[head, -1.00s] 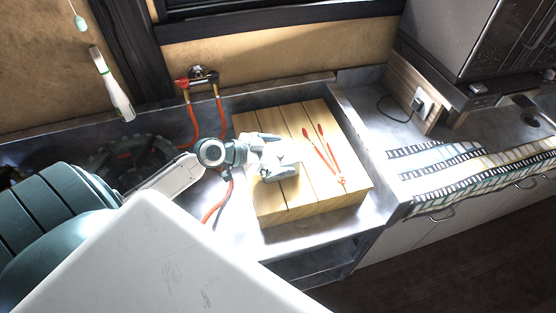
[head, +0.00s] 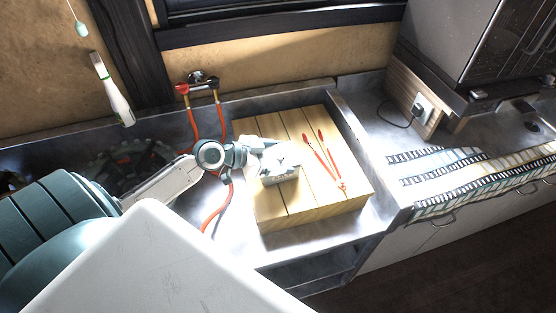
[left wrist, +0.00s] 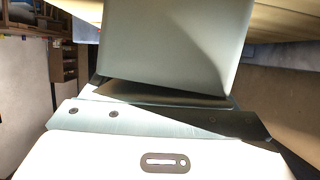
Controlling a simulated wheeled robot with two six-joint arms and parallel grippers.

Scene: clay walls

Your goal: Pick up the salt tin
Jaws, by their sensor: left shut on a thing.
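My left gripper (head: 279,160) is over the middle of a slatted wooden block (head: 330,207) and is shut on a small, pale, boxy thing, which I take to be the salt tin (head: 282,178). The gripper hides much of it, and no label can be read. In the left wrist view, a smooth grey-green face fills the top centre, beyond my gripper's body; I cannot tell whether it is the tin or a finger. Whether the tin touches the wood is unclear. My right gripper is not in view.
Red tongs (head: 322,160) lie on the wooden block, right of the gripper. Red hoses (head: 192,118) run down from a wall tap behind my forearm. A patterned cloth (head: 440,170) covers the right-hand counter, near a socket with a black cable.

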